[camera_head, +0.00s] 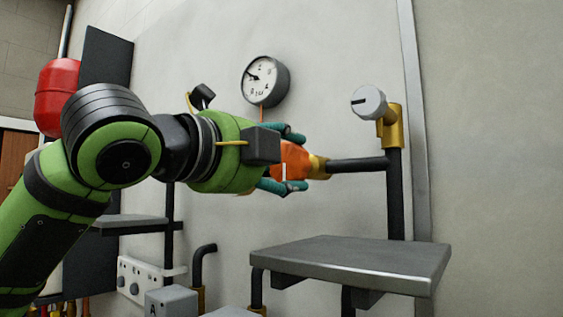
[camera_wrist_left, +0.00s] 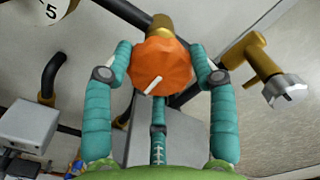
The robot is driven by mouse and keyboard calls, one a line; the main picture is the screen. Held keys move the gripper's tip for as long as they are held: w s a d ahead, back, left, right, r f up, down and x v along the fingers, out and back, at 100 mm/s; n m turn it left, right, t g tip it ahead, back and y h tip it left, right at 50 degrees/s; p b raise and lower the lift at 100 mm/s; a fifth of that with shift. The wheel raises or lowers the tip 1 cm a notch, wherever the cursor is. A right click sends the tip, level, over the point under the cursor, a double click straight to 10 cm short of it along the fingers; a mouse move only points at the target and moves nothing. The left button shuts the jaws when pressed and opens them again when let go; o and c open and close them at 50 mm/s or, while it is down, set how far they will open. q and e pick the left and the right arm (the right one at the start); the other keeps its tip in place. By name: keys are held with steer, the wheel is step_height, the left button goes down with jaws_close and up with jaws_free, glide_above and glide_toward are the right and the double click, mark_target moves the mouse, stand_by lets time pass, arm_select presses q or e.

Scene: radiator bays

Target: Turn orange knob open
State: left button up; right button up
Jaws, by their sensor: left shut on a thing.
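The orange knob (camera_head: 291,160) sits on a brass valve (camera_head: 318,166) at the left end of a black pipe. It also shows in the left wrist view (camera_wrist_left: 160,64), faceted, with a white mark line slanting from its middle to the lower left. My left gripper (camera_head: 288,160) reaches it from the left, its teal fingers above and below the knob. In the left wrist view the gripper (camera_wrist_left: 161,70) has its fingers on either side of the knob, shut on it. The knob's far side is hidden. My right gripper is not in view.
A grey metal shelf (camera_head: 350,264) lies below the knob. A silver-capped brass valve (camera_head: 369,102) stands to the right on a vertical black pipe. A round gauge (camera_head: 264,80) hangs above. A grey box (camera_head: 172,302) and a red tank (camera_head: 56,97) are at left.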

arm_select(q)
steer(key=n, duration=0.4)
steer(key=shift+r+n, duration=0.1)
steer(key=shift+n, duration=0.3)
steer(key=n+b, duration=0.1)
steer(key=n, duration=0.3)
steer(key=shift+n, duration=0.3)
steer(key=n+b, duration=0.2)
steer(key=n, duration=0.2)
steer(key=n+b, duration=0.1)
steer(key=n, duration=0.4)
steer(key=shift+b, duration=0.3)
steer(key=n+b, duration=0.1)
steer(key=n, duration=0.3)
steer(key=shift+b, duration=0.4)
steer(key=n+b, duration=0.1)
steer(key=n, duration=0.4)
steer(key=shift+b, duration=0.4)
steer(key=n+b, duration=0.1)
steer(key=n, duration=0.3)
steer(key=shift+b, duration=0.3)
steer(key=n+b, duration=0.1)
steer(key=n, duration=0.3)
steer(key=shift+n, duration=0.3)
